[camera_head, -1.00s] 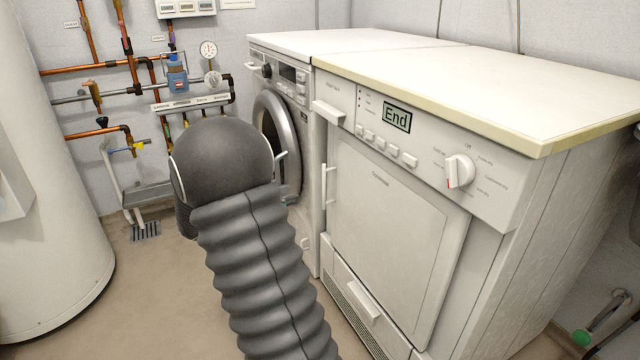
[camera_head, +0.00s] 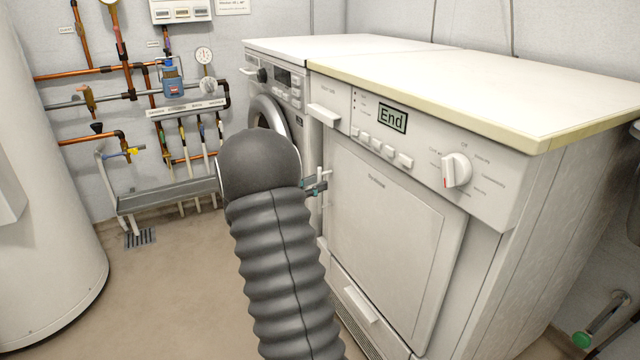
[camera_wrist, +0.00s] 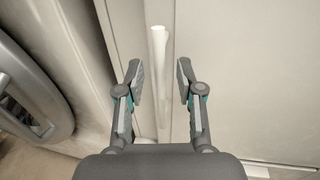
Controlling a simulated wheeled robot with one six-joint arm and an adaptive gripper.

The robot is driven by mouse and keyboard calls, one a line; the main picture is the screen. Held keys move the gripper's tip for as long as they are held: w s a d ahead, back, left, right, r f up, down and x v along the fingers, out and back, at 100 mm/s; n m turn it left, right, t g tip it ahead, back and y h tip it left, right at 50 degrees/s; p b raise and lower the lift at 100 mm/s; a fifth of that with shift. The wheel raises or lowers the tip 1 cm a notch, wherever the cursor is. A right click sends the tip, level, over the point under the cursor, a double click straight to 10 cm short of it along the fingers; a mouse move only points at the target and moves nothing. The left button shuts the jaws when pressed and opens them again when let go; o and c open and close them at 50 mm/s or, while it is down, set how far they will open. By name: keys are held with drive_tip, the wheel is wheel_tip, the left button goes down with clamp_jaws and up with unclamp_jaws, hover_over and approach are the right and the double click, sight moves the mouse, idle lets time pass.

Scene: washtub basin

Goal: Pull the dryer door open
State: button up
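The dryer (camera_head: 380,240) is the white machine at the right, with a display reading "End". Its square door (camera_head: 385,235) looks shut. The door's upright white handle (camera_head: 326,172) is at the door's left edge, partly hidden by my gripper. My gripper (camera_head: 318,185) is at this handle in the head view. In the wrist view, my gripper (camera_wrist: 160,85) is open, with one finger on each side of the handle (camera_wrist: 159,60). A gap shows between the handle and each finger. My arm hides part of the lower left of the dryer.
A washing machine (camera_head: 270,110) with a round door stands left of the dryer. One long worktop (camera_head: 480,85) covers the dryer. Pipes (camera_head: 120,95) and a grey trough (camera_head: 165,195) are on the back wall. A white tank (camera_head: 45,200) stands at left. The floor (camera_head: 170,290) between is clear.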

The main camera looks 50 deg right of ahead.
drive_tip(key=shift+s+d, duration=0.1)
drive_tip(key=shift+d, duration=0.9)
clamp_jaws()
